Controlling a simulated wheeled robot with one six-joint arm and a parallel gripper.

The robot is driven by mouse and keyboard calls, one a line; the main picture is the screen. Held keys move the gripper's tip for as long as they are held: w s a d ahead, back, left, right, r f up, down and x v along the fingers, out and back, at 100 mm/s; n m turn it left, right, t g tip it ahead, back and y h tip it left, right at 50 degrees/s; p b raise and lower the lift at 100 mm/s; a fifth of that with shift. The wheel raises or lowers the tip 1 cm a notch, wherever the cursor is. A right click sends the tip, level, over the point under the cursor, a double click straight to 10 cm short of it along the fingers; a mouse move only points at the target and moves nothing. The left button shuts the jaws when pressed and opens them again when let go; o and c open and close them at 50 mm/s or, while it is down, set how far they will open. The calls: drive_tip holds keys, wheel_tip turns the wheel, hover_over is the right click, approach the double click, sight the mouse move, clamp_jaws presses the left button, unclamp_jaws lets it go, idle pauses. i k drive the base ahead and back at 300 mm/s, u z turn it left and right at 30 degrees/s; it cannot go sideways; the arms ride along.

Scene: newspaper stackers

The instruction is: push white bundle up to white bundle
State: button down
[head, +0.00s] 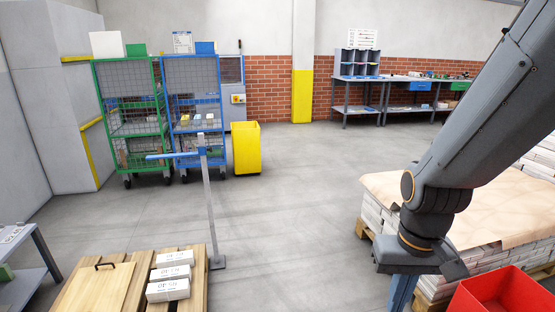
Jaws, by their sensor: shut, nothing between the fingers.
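Three white bundles with dark print lie in a row on a slatted wooden top (196,290) at the lower left. The far white bundle (174,257) and the middle white bundle (170,272) lie close together. The near white bundle (168,290) lies in front of the middle one; I cannot tell if they touch. My gripper (415,264) is at the lower right, well to the right of the bundles, with nothing held. It is shut, pointing down, and its fingertips are not clearly seen.
A wooden board (92,288) with a black handle lies left of the bundles. A grey post (210,210) with a blue arm stands behind them. A paper-covered stack (380,190) and a red bin (500,292) are at right. Cage trolleys and a yellow bin (246,148) stand behind. The middle floor is clear.

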sight(186, 258)
drive_tip(key=z, duration=0.1)
drive_tip(key=i, duration=1.8)
drive_tip(key=u, duration=0.95)
drive_tip(key=i, duration=1.15)
drive_tip(key=u, duration=1.3)
drive_tip(key=i, duration=0.4)
drive_tip(key=u, duration=0.2)
